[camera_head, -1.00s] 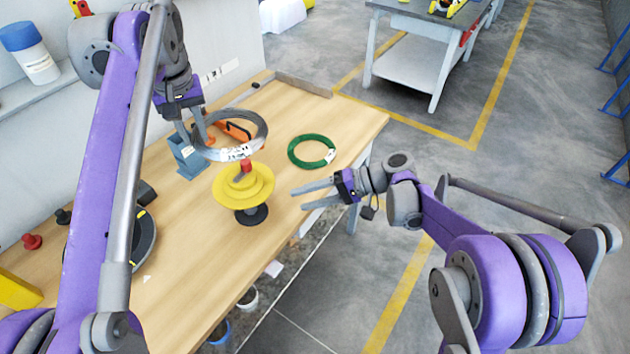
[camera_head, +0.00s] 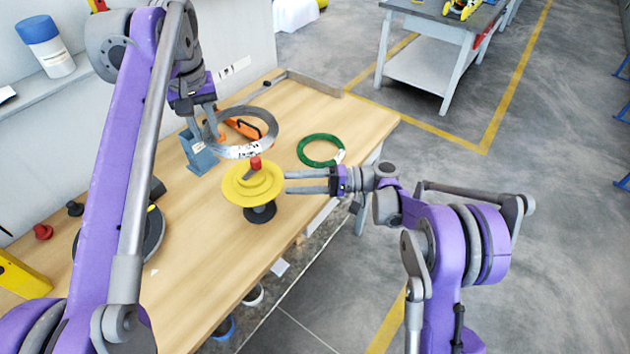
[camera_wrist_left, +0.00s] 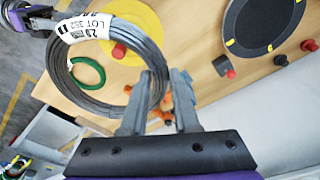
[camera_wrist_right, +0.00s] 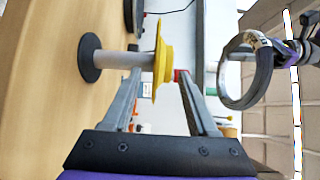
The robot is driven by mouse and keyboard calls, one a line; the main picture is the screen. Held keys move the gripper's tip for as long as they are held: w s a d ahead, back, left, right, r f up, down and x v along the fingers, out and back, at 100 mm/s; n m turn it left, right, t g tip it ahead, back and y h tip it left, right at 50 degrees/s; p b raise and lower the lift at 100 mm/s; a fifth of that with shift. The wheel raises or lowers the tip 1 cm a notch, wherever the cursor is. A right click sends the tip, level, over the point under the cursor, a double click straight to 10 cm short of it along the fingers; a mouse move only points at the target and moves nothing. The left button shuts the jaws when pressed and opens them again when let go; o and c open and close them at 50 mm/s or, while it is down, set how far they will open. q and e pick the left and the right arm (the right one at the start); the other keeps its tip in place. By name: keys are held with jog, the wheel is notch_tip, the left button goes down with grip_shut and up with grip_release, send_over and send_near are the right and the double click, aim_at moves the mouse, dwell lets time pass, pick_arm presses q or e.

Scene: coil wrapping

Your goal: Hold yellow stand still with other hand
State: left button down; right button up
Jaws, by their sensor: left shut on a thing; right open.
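The yellow stand (camera_head: 236,193) stands upright on the wooden table, with a dark round base and a red top. It also shows in the right wrist view (camera_wrist_right: 160,68) and, partly behind the coil, in the left wrist view (camera_wrist_left: 119,51). My right gripper (camera_head: 287,182) is open beside the stand's right edge. In the right wrist view its fingers (camera_wrist_right: 160,78) lie on either side of the yellow discs; I cannot tell whether they touch.
A green coil (camera_head: 320,149) lies on the table right of the stand. A blue-grey block (camera_head: 199,157) and an orange tool (camera_head: 243,128) are behind the left gripper. A dark disc (camera_head: 153,235) lies at the left. The table (camera_head: 215,270) is clear in front of the stand.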

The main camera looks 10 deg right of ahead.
aim_at(271, 184)
jog(key=shift+w+a, duration=0.1)
jog(key=shift+a, duration=2.55)
grip_shut()
jog(key=shift+c, duration=1.4)
grip_release()
jog(key=shift+f, duration=0.1)
jog(key=o, duration=0.5)
jog(key=shift+o, duration=0.2)
